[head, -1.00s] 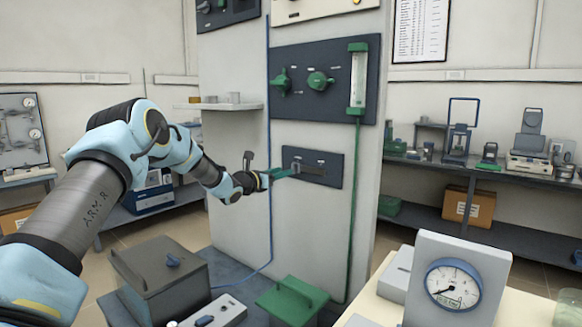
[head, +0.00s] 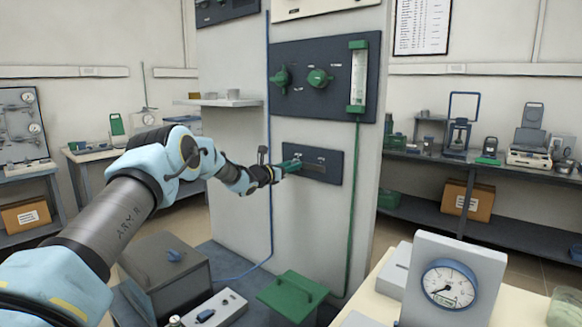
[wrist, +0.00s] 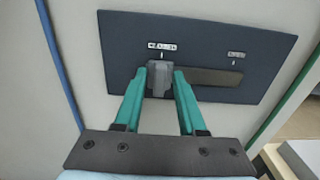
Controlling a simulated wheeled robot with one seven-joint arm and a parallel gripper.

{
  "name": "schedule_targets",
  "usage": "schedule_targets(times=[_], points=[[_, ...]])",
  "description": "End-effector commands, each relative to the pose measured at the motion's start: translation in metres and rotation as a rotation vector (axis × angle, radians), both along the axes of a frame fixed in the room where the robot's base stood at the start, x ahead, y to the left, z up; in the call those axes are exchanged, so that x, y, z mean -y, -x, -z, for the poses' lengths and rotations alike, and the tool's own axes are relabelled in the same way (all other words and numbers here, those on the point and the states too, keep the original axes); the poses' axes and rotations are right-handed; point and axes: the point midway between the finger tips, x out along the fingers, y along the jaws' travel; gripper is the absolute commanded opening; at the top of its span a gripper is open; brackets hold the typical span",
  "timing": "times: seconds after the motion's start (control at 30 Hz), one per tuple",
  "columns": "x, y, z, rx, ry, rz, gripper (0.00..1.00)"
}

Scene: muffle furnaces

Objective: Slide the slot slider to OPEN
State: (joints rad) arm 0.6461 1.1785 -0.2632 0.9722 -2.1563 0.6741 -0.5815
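The slot slider (wrist: 159,80) is a small grey block at the left end of a dark slot (wrist: 215,78) in a dark blue panel (wrist: 260,48). A label reading CLOSED (wrist: 162,46) is above the slider, and a label that seems to read OPEN (wrist: 236,54) is above the slot's right end. My gripper (wrist: 159,74) has its green fingers on either side of the slider, with little or no gap visible at the tips. In the head view my gripper (head: 292,164) is at the panel (head: 330,173) and hides the slider.
Above is a panel with green knobs (head: 318,77) and a flow tube (head: 357,78). A blue cable (head: 269,215) runs down left of the slot panel and a green one (head: 352,215) right of it. A dial gauge (head: 450,284) stands at the front right.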

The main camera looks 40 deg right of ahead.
Motion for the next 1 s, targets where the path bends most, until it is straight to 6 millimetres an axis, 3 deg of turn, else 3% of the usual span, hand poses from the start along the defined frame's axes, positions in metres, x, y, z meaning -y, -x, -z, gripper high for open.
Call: schedule_targets(times=[0.03,0.27,1.0], points=[[0.0,0.0,-0.0002,0.0,0.0,0.0,0.26],[-0.0001,-0.0001,-0.0002,0.0,0.0,0.0,0.0],[-0.0002,-0.0001,-0.0003,0.0,0.0,0.0,0.0]])
